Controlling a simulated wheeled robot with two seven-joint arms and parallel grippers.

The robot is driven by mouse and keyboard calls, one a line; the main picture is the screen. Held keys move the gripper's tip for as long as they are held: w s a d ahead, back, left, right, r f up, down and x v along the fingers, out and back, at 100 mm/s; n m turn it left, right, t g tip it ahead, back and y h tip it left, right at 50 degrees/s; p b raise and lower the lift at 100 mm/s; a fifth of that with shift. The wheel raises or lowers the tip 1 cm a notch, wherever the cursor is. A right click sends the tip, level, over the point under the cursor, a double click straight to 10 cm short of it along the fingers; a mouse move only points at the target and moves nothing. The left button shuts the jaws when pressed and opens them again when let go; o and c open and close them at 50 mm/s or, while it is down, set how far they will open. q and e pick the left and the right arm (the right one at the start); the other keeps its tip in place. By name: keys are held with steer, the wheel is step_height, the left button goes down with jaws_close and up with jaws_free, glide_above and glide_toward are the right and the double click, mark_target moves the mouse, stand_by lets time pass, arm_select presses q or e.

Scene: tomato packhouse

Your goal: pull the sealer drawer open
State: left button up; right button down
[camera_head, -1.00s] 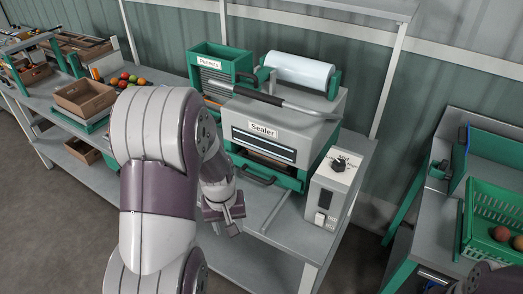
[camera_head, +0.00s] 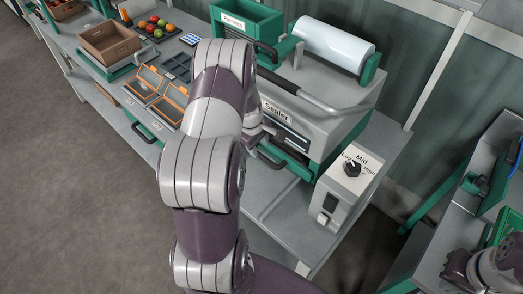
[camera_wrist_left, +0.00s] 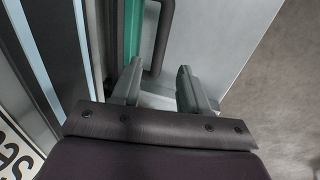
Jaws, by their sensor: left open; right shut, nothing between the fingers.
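The sealer (camera_head: 325,110) is a grey and green machine on the bench, with its name label on the front. Its green drawer (camera_head: 295,168) sits low in the front, looking flush with the body, with a dark bar handle (camera_head: 270,160). My left gripper (camera_head: 268,133) is open in front of the sealer, partly hidden by my arm. In the left wrist view the handle (camera_wrist_left: 164,35) runs down towards the space between my open fingers (camera_wrist_left: 158,75); I cannot tell whether they touch it. My right gripper (camera_head: 456,266) is shut and empty at the lower right.
A control box with a knob (camera_head: 350,175) stands right of the drawer. A white film roll (camera_head: 333,43) and a green Punnets bin (camera_head: 247,20) are on and beside the sealer. Orange-framed trays (camera_head: 150,85) lie to the left. Grey floor is clear in front.

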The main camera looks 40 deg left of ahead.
mark_target(261, 156)
arm_select(q)
steer(key=f, duration=0.2)
steer(key=w+f, duration=0.1)
steer(key=f, duration=0.1)
steer(key=shift+w+f, duration=0.1)
steer(key=shift+f, duration=0.25)
steer(key=shift+d+f, duration=0.1)
steer(key=shift+f, duration=0.3)
steer(key=shift+w, duration=0.1)
jaws_close()
